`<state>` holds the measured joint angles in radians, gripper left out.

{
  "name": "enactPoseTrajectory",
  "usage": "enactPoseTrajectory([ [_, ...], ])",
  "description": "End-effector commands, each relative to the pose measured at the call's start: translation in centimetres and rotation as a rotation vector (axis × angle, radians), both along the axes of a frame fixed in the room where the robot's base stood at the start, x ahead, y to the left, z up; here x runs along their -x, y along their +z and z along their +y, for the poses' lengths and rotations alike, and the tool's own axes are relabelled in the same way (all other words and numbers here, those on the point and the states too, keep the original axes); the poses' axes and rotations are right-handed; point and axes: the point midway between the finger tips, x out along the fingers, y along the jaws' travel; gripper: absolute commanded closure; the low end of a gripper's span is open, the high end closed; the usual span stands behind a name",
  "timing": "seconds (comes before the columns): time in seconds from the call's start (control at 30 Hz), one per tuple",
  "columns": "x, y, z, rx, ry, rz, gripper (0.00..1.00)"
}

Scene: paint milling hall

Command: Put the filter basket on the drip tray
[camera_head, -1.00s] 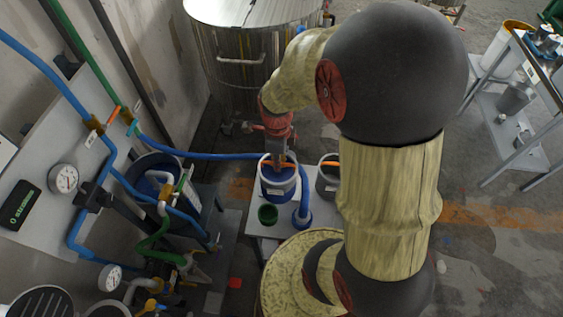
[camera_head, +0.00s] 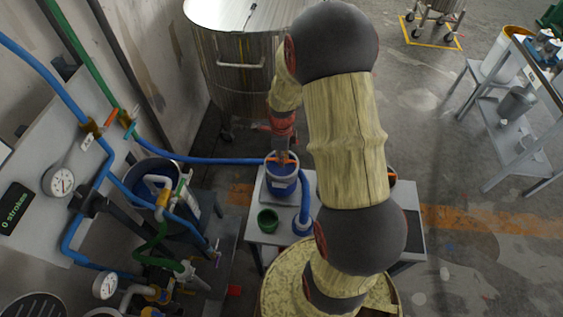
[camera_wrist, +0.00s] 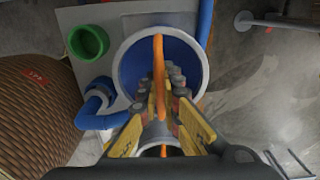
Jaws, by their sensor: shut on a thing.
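In the wrist view my gripper (camera_wrist: 165,85) is shut on an orange handle, which I take to be the filter basket's handle (camera_wrist: 158,48). The handle spans a round, pale-rimmed pail (camera_wrist: 202,62) with a blue inside. I cannot tell the basket's body from the pail's inside. In the head view my gripper (camera_head: 283,157) points down into the mouth of this pail (camera_head: 282,186), which stands on a small grey table. A dark flat panel at the table's right side may be the drip tray (camera_head: 413,222); my arm hides part of that side.
A green cup (camera_head: 267,220) and a blue hose (camera_head: 304,208) are close beside the pail on the table (camera_head: 256,195). Pipes and gauges (camera_head: 58,181) crowd the left. A large steel tank (camera_head: 240,75) stands behind. The floor to the right is open up to a shelf rack (camera_head: 520,125).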

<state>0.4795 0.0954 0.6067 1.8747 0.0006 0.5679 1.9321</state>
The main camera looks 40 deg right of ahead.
Motion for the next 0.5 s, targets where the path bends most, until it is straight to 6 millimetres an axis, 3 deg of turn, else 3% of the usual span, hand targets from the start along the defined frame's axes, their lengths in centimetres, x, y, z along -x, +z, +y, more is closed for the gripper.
enactPoseTrajectory([
  [0.07,-0.11,-0.8,-0.05,0.002,0.0,-0.003,1.0],
  [0.43,-0.11,-1.12,-0.03,0.002,0.0,-0.003,1.0],
  [0.5,-0.05,-1.11,0.0,0.001,0.0,-0.002,0.91],
])
